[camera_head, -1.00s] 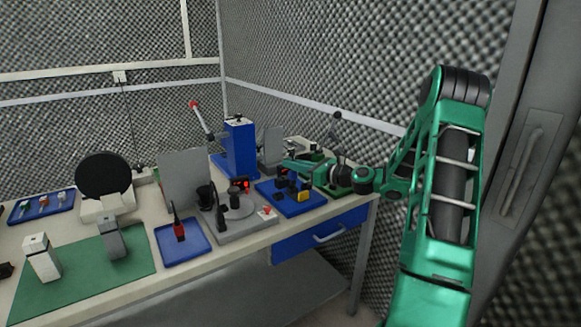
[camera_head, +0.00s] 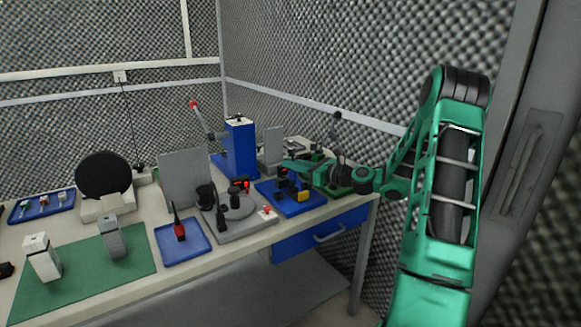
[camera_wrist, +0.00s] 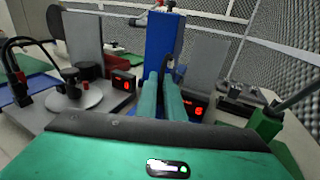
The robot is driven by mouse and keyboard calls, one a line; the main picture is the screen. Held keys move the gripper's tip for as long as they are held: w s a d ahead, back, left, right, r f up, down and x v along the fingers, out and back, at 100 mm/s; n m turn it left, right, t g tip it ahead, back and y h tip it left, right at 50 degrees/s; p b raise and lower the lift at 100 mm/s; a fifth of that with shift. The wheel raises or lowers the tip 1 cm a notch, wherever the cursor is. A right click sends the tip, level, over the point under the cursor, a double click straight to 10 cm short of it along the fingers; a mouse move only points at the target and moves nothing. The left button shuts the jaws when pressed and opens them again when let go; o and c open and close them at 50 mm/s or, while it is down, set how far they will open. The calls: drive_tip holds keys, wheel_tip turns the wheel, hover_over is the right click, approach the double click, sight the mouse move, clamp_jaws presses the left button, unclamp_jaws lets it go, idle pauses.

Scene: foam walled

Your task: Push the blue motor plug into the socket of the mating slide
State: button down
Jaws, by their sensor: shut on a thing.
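My gripper (camera_wrist: 161,98) is shut, and its two green fingers point away from me in the wrist view. A dark curved lead (camera_wrist: 168,66) rises at the fingertips. The blue motor plug it appears to belong to is mostly hidden between the fingers. In the head view my gripper (camera_head: 296,165) is above the rear of the blue tray (camera_head: 310,205), before a grey upright panel (camera_head: 273,145). I cannot clearly make out the mating slide or its socket; the fingers and fixtures cover that area.
A blue column (camera_wrist: 165,40) stands just beyond the fingers, with a red-lit display (camera_wrist: 195,106) to their right and another (camera_wrist: 122,82) to their left. A round grey plate (camera_head: 235,207) is left of the tray. A green block (camera_wrist: 265,122) is close on the right.

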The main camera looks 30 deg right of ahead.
drive_tip(key=shift+f, duration=1.35)
drive_tip(key=c, duration=1.8)
unclamp_jaws()
drive_tip(key=v, duration=1)
drive_tip(key=shift+s+d, duration=0.2)
drive_tip(key=shift+s, duration=0.1)
